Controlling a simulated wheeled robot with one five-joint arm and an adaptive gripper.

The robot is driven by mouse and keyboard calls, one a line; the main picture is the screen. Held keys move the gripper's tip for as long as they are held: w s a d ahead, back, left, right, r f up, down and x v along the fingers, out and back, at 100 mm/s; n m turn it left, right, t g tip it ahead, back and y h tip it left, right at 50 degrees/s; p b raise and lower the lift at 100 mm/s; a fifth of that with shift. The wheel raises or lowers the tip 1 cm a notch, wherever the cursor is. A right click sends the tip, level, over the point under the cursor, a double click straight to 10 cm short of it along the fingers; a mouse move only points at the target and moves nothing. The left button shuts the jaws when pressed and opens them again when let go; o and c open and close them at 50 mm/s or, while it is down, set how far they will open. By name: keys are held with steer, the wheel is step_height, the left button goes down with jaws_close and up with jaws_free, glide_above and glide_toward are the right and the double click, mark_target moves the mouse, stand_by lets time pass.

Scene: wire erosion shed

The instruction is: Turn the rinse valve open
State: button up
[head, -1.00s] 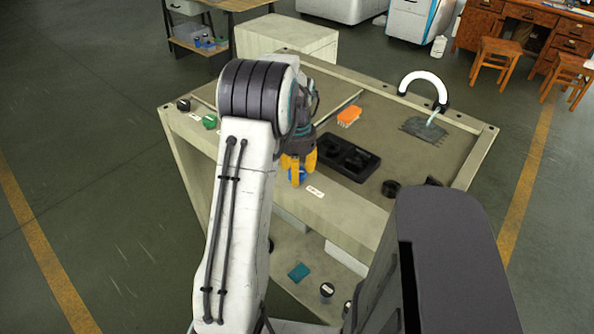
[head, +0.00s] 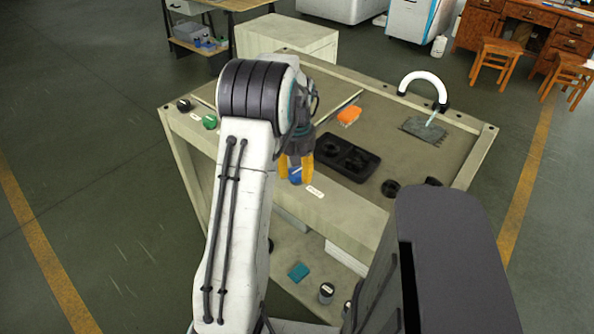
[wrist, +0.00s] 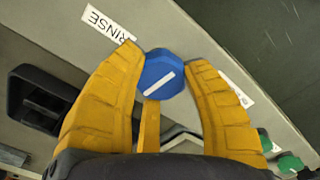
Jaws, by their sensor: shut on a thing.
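The rinse valve is a blue knob (wrist: 160,70) with a white line across its face, on the front edge of the bench. A white label reading RINSE (wrist: 107,24) lies beside it in the wrist view. The white line runs roughly crosswise to that label's long side. My gripper (wrist: 165,62) has its yellow fingers on both sides of the knob and is shut on it. In the head view my gripper (head: 296,172) points down at the bench front, with the blue knob (head: 295,176) partly hidden between the fingers.
A green knob (head: 210,122) and a black knob (head: 184,105) sit farther left on the bench edge. A black tray (head: 347,158), an orange block (head: 349,115) and a white curved pipe (head: 424,77) are on the bench top (head: 400,160). Small items lie on the shelf below.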

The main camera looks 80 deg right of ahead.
mark_target(296, 171)
steer(key=shift+n, duration=0.8)
steer(key=o, duration=1.2)
step_height(296, 171, up, 12)
stand_by(1.0)
